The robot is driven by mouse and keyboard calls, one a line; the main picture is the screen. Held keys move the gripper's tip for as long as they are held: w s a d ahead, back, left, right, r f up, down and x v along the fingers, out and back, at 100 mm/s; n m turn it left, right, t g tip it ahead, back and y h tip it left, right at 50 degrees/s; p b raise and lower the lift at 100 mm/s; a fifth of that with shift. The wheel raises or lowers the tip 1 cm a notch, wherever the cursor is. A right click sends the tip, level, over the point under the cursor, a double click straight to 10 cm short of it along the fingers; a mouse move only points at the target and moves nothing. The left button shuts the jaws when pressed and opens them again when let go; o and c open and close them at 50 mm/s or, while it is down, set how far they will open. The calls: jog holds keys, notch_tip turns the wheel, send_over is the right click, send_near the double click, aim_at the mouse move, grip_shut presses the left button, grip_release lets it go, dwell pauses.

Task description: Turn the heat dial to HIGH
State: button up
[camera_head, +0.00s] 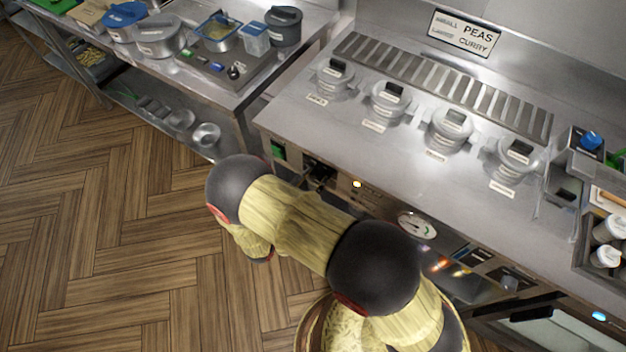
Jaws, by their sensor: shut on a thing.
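The heat dial is on the front panel of the frying range (345,187), and I cannot make out its face or pointer. My gripper (319,175) shows as a small dark shape at this panel, between a green switch and a lit lamp. It is partly hidden behind my forearm. It is shut on what appears to be the heat dial, which the fingers and arm cover. The dial's setting and the HIGH mark cannot be read.
A green switch (278,150), a lit lamp (357,184) and a round gauge (417,225) are on the panel. Several lidded pots (452,128) stand on the range top. A steel side counter (265,85) is at the upper left. The wooden floor (110,230) at left is clear.

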jog(key=shift+f, duration=0.1)
jog(key=o, duration=1.1)
jog(key=shift+o, duration=0.3)
jog(key=v, duration=1.2)
